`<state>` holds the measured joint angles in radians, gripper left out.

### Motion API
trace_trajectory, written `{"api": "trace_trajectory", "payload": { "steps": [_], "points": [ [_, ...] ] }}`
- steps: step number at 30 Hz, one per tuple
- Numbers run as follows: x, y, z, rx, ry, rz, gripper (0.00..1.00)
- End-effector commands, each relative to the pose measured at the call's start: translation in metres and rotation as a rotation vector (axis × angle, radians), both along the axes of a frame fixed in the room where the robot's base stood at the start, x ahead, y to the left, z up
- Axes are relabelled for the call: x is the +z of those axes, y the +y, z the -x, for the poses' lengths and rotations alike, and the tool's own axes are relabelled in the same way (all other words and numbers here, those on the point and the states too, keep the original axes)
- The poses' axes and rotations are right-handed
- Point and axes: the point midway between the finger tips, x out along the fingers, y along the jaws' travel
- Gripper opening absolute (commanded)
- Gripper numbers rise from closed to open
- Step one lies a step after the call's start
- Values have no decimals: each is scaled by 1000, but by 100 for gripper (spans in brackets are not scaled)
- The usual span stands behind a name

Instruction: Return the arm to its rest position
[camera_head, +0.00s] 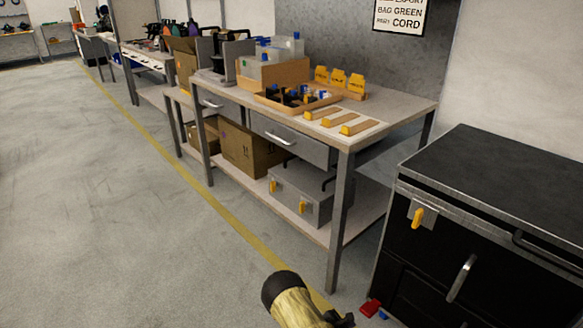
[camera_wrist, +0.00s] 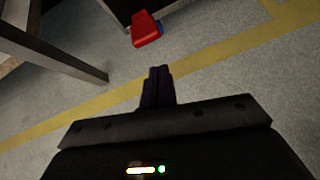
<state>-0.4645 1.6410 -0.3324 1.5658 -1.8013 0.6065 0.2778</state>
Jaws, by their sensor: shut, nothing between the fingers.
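My gripper shows in the wrist view (camera_wrist: 160,72), with its dark fingers together and nothing between them. It points down at the grey floor, over a yellow floor line. In the head view my arm (camera_head: 295,303) shows at the bottom centre, in front of the workbench; the fingertips cannot be made out there. A red piece (camera_wrist: 146,28) lies beyond the fingertips in the wrist view, apart from them, with a blue piece partly behind it. The red piece also shows in the head view (camera_head: 370,307), low by the black cabinet.
A workbench (camera_head: 405,103) with drawers and a lower shelf holds bins, yellow tags and a grey box. A black cabinet (camera_head: 500,165) with a yellow latch stands at the right. The floor (camera_head: 110,220) at the left is clear. A bench leg (camera_wrist: 50,55) is near the gripper.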

Motion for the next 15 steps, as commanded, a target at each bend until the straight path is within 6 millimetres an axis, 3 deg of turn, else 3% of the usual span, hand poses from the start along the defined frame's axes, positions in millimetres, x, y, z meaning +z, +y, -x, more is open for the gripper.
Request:
{"api": "trace_trajectory", "payload": {
  "steps": [3, 15],
  "points": [
    [42, -5, 0, -162, -51, -64, 0],
    [160, -9, 30, -659, -193, -304, 0]
  ]
}}
